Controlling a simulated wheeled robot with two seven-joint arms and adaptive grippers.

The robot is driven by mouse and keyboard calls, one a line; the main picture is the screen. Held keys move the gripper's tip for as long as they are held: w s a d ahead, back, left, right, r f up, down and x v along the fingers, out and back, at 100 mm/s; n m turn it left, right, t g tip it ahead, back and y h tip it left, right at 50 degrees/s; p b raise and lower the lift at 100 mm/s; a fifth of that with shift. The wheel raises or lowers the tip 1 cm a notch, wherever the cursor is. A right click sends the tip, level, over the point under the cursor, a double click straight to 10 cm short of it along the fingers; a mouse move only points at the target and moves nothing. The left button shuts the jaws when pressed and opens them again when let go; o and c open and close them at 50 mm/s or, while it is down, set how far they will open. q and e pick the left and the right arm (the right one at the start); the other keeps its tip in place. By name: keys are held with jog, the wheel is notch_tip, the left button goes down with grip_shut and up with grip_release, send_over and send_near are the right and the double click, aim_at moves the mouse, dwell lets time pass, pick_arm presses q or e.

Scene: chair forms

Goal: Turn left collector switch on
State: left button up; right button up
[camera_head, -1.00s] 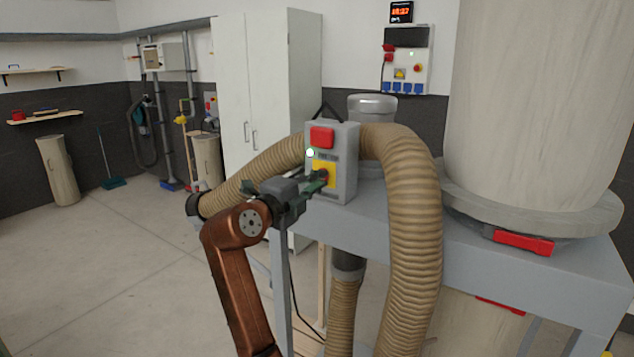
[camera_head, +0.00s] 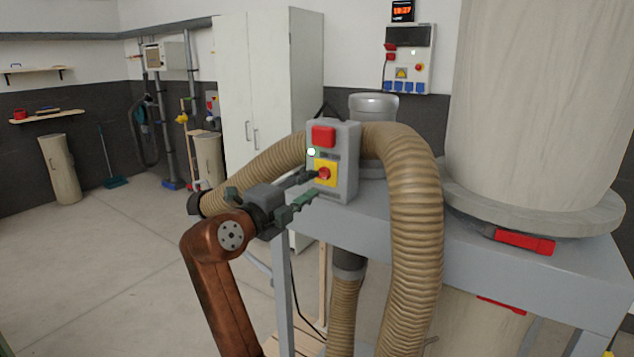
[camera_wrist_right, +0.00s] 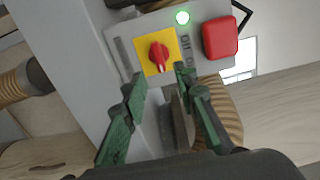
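The grey collector switch box (camera_head: 346,165) stands on the grey machine frame. It has a yellow plate with a red rotary knob (camera_head: 324,174), a red button cover (camera_head: 323,136) above and a round lamp (camera_head: 311,152) that glows green-white. In the right wrist view the knob (camera_wrist_right: 159,56) and the lit lamp (camera_wrist_right: 183,18) show clearly. My right gripper (camera_head: 310,186) is just left of and in front of the knob, apart from it. In the wrist view its green-padded fingers (camera_wrist_right: 168,92) are spread and empty, just short of the knob. My left gripper is not in view.
A ribbed tan hose (camera_head: 414,220) arches closely behind and right of the box. A large pale collector bag (camera_head: 535,100) stands on the frame at right. A white cabinet (camera_head: 256,90) stands behind. The floor at left is clear.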

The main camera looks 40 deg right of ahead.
jog(key=v, duration=0.7)
jog(key=shift+a, duration=0.15)
